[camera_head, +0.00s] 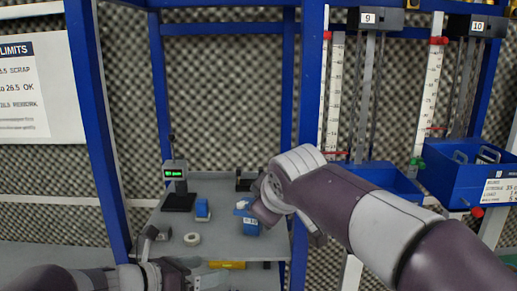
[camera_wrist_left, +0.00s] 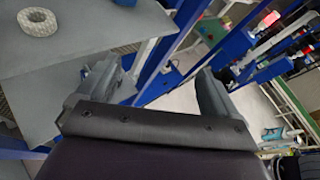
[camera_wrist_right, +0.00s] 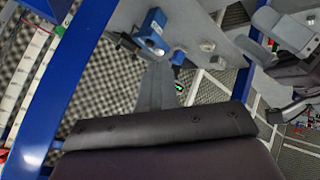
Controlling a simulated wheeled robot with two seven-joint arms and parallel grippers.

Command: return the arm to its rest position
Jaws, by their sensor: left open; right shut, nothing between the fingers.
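My left gripper (camera_head: 166,250) is low at the front left edge of the grey table (camera_head: 228,186) in the head view. In the left wrist view its two fingers (camera_wrist_left: 150,92) stand wide apart with nothing between them. My right arm reaches in from the right in the head view, with its gripper (camera_head: 264,208) over the table's right side, partly hidden by the wrist. In the right wrist view the right fingers (camera_wrist_right: 158,88) are together and hold nothing. A blue block (camera_wrist_right: 153,32) shows beyond them; how far apart they are is unclear.
The table holds a display with green digits (camera_head: 174,173), a small blue object (camera_head: 202,209), a white ring (camera_head: 192,239) and a yellow item (camera_head: 227,265). Blue frame posts (camera_head: 311,90) stand close to my right arm. Blue bins (camera_head: 462,176) are at the right.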

